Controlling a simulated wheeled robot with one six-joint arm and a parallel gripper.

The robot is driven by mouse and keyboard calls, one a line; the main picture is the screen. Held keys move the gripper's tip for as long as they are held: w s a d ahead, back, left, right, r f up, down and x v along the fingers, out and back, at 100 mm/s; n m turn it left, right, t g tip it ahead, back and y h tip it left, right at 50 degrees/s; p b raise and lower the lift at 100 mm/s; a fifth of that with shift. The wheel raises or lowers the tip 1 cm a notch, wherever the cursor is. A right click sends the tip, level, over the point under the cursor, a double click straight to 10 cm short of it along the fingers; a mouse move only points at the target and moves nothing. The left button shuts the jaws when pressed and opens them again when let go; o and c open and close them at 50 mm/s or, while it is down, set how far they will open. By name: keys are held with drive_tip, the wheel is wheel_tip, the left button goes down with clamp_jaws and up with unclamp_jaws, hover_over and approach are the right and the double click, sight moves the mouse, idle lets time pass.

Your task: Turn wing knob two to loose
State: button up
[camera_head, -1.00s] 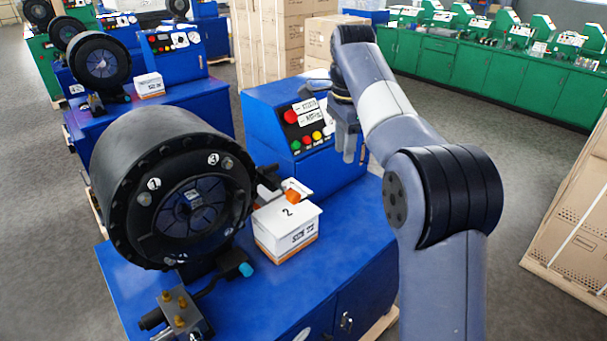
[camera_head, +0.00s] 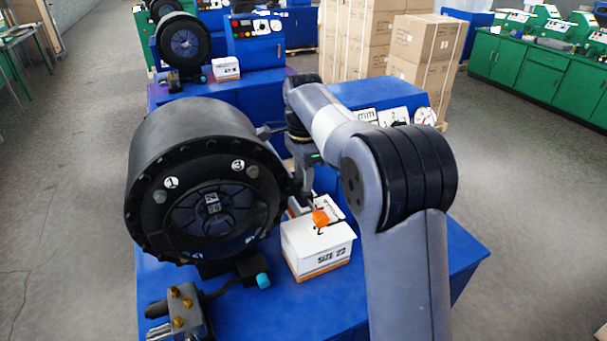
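A black round crimper head (camera_head: 185,125) stands on the blue machine. White number tags 1 (camera_head: 170,183) and 3 (camera_head: 238,164) are on its front ring, with bolt-like knobs beside them. An orange wing-like piece (camera_head: 320,217) shows at the right of the head, just above a white box (camera_head: 318,250). A dark 2-like mark is partly covered below it. I cannot tell for certain whether the orange piece is wing knob two. My gripper (camera_head: 304,190) points down between the crimper head and my arm, just above and left of the orange piece. Its finger gap is unclear.
The white box marked SIZE 22 sits on the blue bench (camera_head: 300,305). A valve block with brass fittings (camera_head: 180,310) and a cyan-tipped handle (camera_head: 263,280) are at the front. The control panel (camera_head: 385,115) is partly behind my arm. Cartons (camera_head: 425,45) stand behind.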

drive_tip(key=shift+c, duration=0.5)
clamp_jaws()
drive_tip(key=shift+n, duration=0.3)
drive_tip(key=n, duration=0.3)
drive_tip(key=shift+n, duration=0.3)
drive_tip(key=n, duration=0.4)
drive_tip(key=shift+n, duration=0.3)
drive_tip(key=n, duration=0.4)
drive_tip(key=shift+n, duration=2.5)
